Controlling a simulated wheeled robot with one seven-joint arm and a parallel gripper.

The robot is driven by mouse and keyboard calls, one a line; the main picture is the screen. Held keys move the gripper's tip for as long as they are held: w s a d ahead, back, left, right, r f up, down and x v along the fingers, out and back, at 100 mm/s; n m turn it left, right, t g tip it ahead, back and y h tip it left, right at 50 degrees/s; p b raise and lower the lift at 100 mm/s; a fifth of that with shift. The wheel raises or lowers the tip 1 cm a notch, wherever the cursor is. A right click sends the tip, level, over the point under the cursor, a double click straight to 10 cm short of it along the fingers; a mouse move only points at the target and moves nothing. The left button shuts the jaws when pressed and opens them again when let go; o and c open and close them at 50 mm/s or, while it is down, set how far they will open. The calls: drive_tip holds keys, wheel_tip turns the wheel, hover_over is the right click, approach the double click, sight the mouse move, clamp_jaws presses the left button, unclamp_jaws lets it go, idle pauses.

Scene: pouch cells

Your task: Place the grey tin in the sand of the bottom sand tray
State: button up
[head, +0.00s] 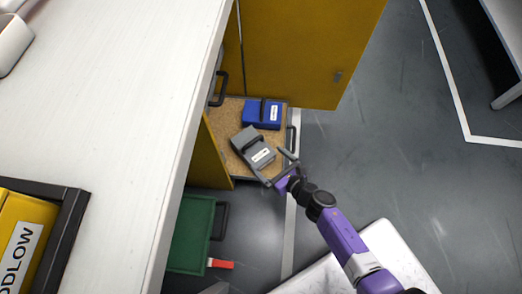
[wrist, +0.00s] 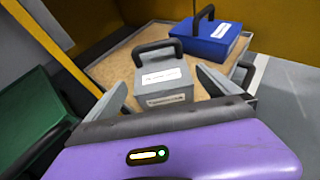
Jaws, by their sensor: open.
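The grey tin (head: 254,146) has a dark handle and white labels. It is in the sand tray (head: 228,109), a pulled-out drawer of sand in the yellow cabinet. In the wrist view the grey tin (wrist: 165,83) sits on the sand, between and just beyond the fingers. My gripper (head: 278,167) is open at the tray's front edge. In the wrist view its two fingers (wrist: 162,90) stand apart, with the tin not clamped.
A blue tin (head: 262,113) stands in the same tray, behind the grey one. An open yellow door (head: 300,50) is beyond it. A green drawer or bin (head: 191,235) is nearer, at lower left. The white worktop (head: 110,110) overhangs on the left. Floor to the right is clear.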

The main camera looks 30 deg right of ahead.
drive_tip(key=shift+p+v, duration=0.3)
drive_tip(key=shift+v, duration=1.4)
drive_tip(key=s+a+r+m+t+h, duration=0.1)
drive_tip(key=s+r+m, duration=1.35)
drive_tip(key=m, duration=0.45)
drive_tip(key=s+r+m, duration=0.4)
drive_tip(key=r+m, duration=0.5)
drive_tip(key=s+r+m+h, duration=0.1)
drive_tip(key=s+r+m, duration=0.3)
drive_tip(key=r+m, duration=0.5)
drive_tip(key=shift+s+a+r+m, duration=0.15)
drive_tip(key=shift+s+r+m, duration=0.25)
drive_tip(key=shift+r, duration=0.05)
